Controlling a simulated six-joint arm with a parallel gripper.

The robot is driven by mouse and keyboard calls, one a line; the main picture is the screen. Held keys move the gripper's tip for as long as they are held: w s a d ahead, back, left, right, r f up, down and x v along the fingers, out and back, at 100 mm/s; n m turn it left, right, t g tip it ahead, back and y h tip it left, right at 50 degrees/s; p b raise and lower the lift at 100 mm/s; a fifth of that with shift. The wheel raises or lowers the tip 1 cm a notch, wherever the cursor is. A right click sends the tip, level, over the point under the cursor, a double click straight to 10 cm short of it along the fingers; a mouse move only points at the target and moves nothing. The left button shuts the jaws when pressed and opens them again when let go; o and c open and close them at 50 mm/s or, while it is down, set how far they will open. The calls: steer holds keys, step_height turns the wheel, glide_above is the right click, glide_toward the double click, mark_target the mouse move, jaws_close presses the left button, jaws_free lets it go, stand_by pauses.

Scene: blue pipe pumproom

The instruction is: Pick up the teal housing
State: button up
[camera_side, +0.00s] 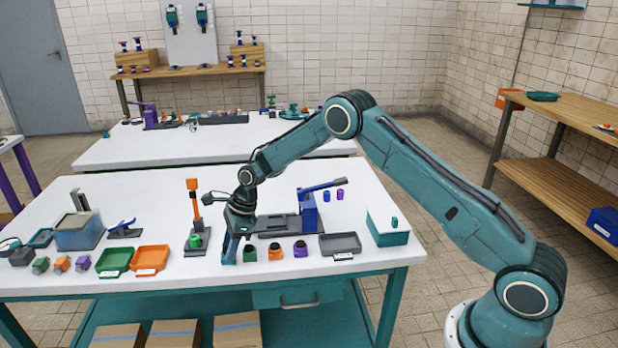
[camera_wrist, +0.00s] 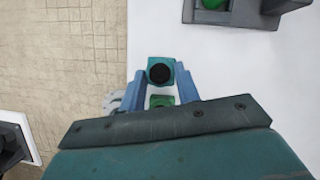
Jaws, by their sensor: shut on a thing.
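The teal housing (camera_wrist: 160,70) is a small teal block with a dark round opening, seen in the wrist view between the tips of my two blue fingers. My gripper (camera_side: 229,258) is shut on it, pointing down near the front edge of the white table; it also shows in the wrist view (camera_wrist: 161,80). In the side view the fingers hide the housing, and I cannot tell whether it touches the table. A green housing (camera_side: 250,254) stands just right of my fingers; part of it shows below the teal one in the wrist view (camera_wrist: 161,101).
An orange housing (camera_side: 275,252) and a purple one (camera_side: 300,249) stand farther right, then a grey tray (camera_side: 340,243). A post fixture with a green button (camera_side: 195,240) is close on the left. Green (camera_side: 114,261) and orange (camera_side: 152,259) trays lie farther left.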

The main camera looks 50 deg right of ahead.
step_height(320, 180, up, 20)
stand_by(0.7)
steer(key=shift+f, duration=0.1)
stand_by(0.4)
